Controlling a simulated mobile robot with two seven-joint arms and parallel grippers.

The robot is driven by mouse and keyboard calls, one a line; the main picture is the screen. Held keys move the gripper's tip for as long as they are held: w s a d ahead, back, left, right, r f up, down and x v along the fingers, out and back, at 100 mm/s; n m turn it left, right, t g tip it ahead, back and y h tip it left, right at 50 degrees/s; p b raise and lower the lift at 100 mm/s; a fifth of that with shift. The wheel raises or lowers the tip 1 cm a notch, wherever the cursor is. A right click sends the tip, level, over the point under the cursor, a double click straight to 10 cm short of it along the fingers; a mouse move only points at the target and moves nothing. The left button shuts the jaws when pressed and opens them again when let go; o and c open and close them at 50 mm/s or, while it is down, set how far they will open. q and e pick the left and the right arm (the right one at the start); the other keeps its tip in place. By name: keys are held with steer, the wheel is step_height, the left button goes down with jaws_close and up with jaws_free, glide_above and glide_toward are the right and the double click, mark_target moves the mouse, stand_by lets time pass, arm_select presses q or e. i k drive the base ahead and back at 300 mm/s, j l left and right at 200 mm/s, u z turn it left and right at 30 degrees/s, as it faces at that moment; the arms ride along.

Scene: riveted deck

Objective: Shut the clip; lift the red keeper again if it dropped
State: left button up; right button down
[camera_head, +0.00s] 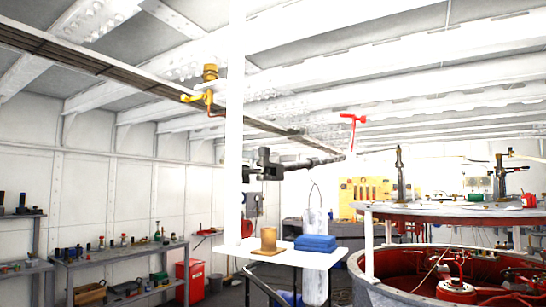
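Neither of my grippers shows in the head view. I cannot identify the clip with certainty. A red T-shaped piece (353,127) shows below the ceiling beams, right of centre, with a stem pointing down. I cannot tell whether it is the red keeper. A yellow fitting with a brass-coloured top (209,88) sits beside the white upright post (237,130). A dark forked piece (264,165) on a long dark rod (318,162) lies right of the post. I cannot tell whether it belongs to the clip.
A large round grey-and-red machine (385,290) fills the lower right. Shelves with tools (125,252) line the left wall. A red cabinet (190,280) stands near them.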

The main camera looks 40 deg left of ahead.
mark_target(250, 155)
steer(key=j+z, duration=0.15)
steer(key=z, duration=0.25)
steer(key=j+z, duration=0.15)
steer(key=z, duration=0.25)
steer(key=j+z, duration=0.15)
steer(key=z, duration=0.25)
steer(key=k+j+z, duration=0.2)
steer(key=j+z, duration=0.15)
steer(key=k+j+z, duration=0.75)
steer(key=k+j, duration=0.2)
steer(key=k+j+z, duration=0.1)
steer(key=k+j, duration=0.15)
steer(key=k, duration=0.15)
steer(key=k+j+z, duration=0.1)
steer(key=k+j, duration=0.15)
steer(key=k, duration=0.15)
steer(key=k+j, duration=0.25)
steer(key=k, duration=0.2)
steer(key=k+j, duration=0.2)
steer(key=k, duration=0.2)
steer(key=k+j, duration=0.25)
steer(key=k, duration=0.2)
